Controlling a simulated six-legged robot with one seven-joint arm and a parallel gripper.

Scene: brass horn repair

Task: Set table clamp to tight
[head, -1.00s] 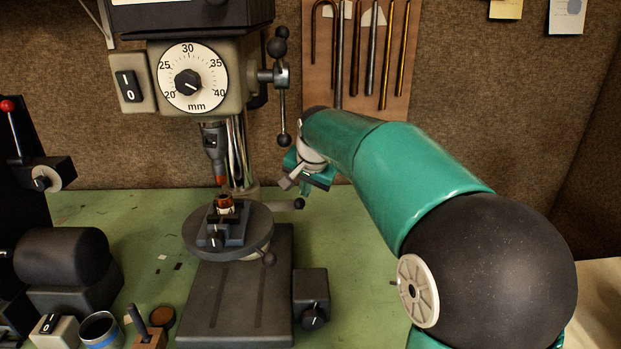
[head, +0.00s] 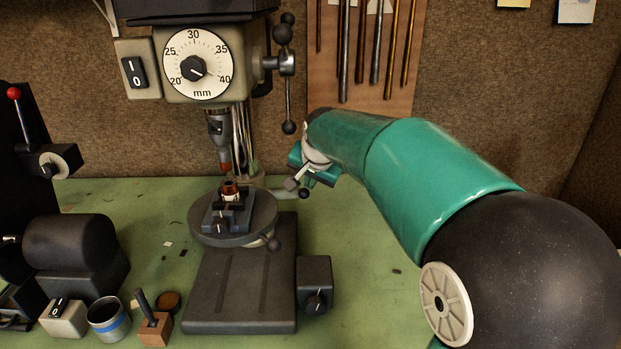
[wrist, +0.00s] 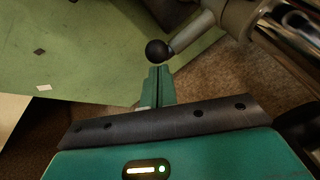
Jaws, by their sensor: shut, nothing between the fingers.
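A lever with a black ball end, which looks like the table clamp, points right from the drill press column behind the round table. Its ball (head: 303,193) shows in the head view, and the lever (wrist: 190,35) shows in the wrist view with its ball just beyond my fingertips. My gripper (head: 295,180) is close to the ball, shut and empty. In the wrist view my teal fingers (wrist: 157,84) are together. I cannot tell whether they touch the ball. The lever's tight or loose state carries no readable mark.
The round table (head: 235,226) bears a small vise (head: 228,214) with a copper-coloured part. Another ball handle (head: 272,243) is at its rim. The feed lever (head: 289,100) hangs above my gripper. A bench motor (head: 70,243) stands left.

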